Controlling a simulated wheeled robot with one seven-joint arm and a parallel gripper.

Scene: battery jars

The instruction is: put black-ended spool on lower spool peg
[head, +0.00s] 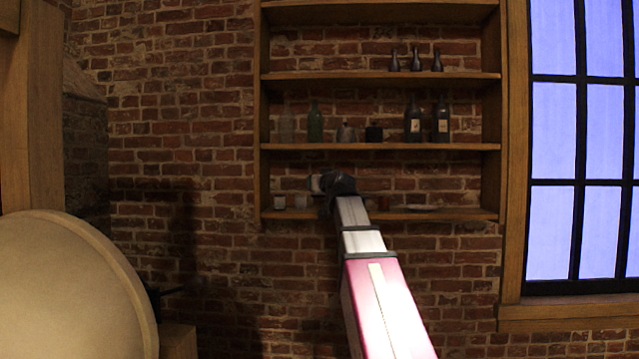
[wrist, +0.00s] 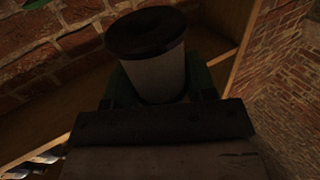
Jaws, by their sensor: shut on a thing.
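The black-ended spool (wrist: 152,70) fills the upper middle of the wrist view, with a dark round end and a pale body. My gripper (wrist: 160,84) is shut on it, with a dark finger on each side of the pale body. In the head view my gripper (head: 334,184) is at the far end of my outstretched arm, in front of the gap between the two lowest shelf boards. A small pale part of the spool (head: 316,184) shows at its left side. I cannot make out a lower spool peg for certain in either view.
A wooden shelf unit (head: 380,146) on the brick wall holds bottles and jars. Small cups (head: 280,202) and a flat dish (head: 422,207) are on its lowest board. A window (head: 580,150) is at right.

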